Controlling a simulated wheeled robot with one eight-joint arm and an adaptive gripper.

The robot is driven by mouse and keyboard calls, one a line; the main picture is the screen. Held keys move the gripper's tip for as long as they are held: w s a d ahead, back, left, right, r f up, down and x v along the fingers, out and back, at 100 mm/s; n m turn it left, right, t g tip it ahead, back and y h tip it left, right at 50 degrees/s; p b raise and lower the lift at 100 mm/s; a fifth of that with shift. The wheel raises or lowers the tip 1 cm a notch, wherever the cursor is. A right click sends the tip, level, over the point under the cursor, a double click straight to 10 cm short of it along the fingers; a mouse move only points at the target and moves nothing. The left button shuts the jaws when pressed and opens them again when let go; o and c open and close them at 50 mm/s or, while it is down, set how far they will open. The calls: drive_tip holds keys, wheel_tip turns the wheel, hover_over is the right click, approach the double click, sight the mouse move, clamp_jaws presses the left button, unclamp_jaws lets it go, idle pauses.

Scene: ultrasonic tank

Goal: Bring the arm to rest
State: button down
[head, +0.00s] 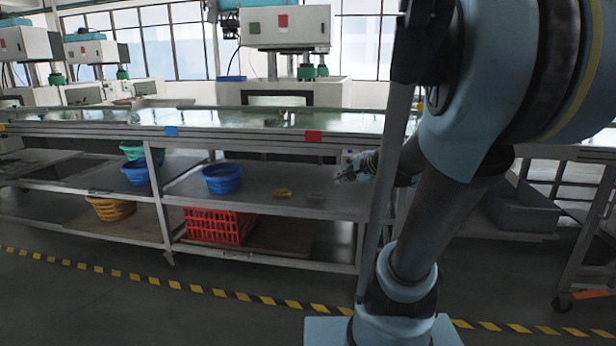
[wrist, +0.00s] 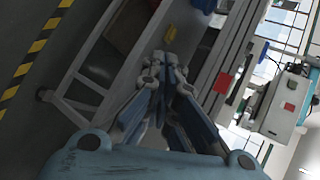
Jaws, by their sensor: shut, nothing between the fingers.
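My gripper (head: 343,177) shows in the head view at the right end of the bench's middle shelf, partly behind my own arm. It is shut with nothing between its fingers. In the wrist view my gripper (wrist: 166,62) points up the picture toward the bench, its fingers together. The large blue-grey links of my arm fill the right side of the head view and hide part of the bench.
The long bench (head: 240,132) has shelves below. A blue basket (head: 222,179) and a small yellow object (head: 282,193) sit on the middle shelf; a red crate (head: 219,226) is beneath. The floor before the yellow-black tape (head: 200,290) is clear.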

drive_tip(key=s+d+f+n+g+h, duration=0.3)
drive_tip(key=s+f+n, duration=0.3)
drive_tip(key=s, duration=0.5)
drive_tip(key=s+d+f+n+g+h, duration=0.3)
drive_tip(key=s+f+n, duration=0.3)
drive_tip(key=s, duration=0.5)
drive_tip(key=shift+d+f+n+g, duration=0.3)
drive_tip(key=shift+d+f+g, duration=0.3)
drive_tip(key=shift+d+g, duration=0.1)
drive_tip(key=shift+w+f, duration=0.2)
drive_tip(key=shift+w, duration=0.25)
drive_tip(key=shift+s, duration=0.15)
